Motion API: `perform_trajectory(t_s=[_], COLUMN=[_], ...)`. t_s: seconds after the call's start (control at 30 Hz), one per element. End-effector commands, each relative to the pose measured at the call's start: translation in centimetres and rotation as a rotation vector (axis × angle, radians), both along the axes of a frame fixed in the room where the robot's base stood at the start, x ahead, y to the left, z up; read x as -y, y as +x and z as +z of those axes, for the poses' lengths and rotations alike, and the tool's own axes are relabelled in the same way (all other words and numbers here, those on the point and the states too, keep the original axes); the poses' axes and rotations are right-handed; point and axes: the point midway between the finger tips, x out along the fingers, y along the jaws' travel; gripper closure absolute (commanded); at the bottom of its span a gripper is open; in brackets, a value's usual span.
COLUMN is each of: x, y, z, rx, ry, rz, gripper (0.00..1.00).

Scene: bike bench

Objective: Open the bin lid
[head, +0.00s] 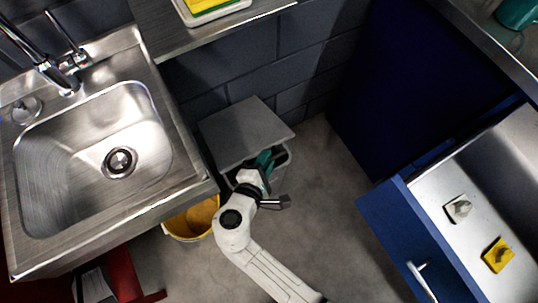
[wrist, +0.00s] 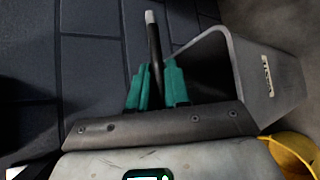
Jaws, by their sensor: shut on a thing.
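The bin lid (head: 245,130) is a flat grey plate over the bin (head: 283,160), by the block wall. In the head view my gripper (head: 265,160) is at the lid's near edge, its teal fingers partly hidden. In the wrist view the teal fingers (wrist: 157,85) are closed around a thin dark bar with a pale tip (wrist: 152,40), which looks like the lid seen edge-on. The grey bin (wrist: 270,85) stands right of the fingers, and its dark inside shows, so the lid is at least partly raised. How far is hard to tell.
A yellow bucket (head: 192,220) stands left of my arm, under the sink counter (head: 185,180). A blue open drawer (head: 415,235) with a sponge-like yellow piece (head: 498,255) is on the right. Grey floor (head: 320,215) is free between them.

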Motion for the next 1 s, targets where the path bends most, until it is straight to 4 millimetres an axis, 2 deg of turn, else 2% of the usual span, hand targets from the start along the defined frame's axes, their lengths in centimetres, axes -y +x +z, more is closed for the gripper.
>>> perform_trajectory(t_s=[0.03,0.1,0.5,1.0], x=[-0.3,-0.5,-1.8,-2.2], y=[0.1,0.3,2.1,2.6], z=[1.3,2.0,5.1,5.7], rx=[0.003,0.004,0.006,0.003], ry=[0.001,0.001,0.003,0.003], rz=[0.001,0.001,0.002,0.001], gripper=[1.00,1.00,1.00,1.00])
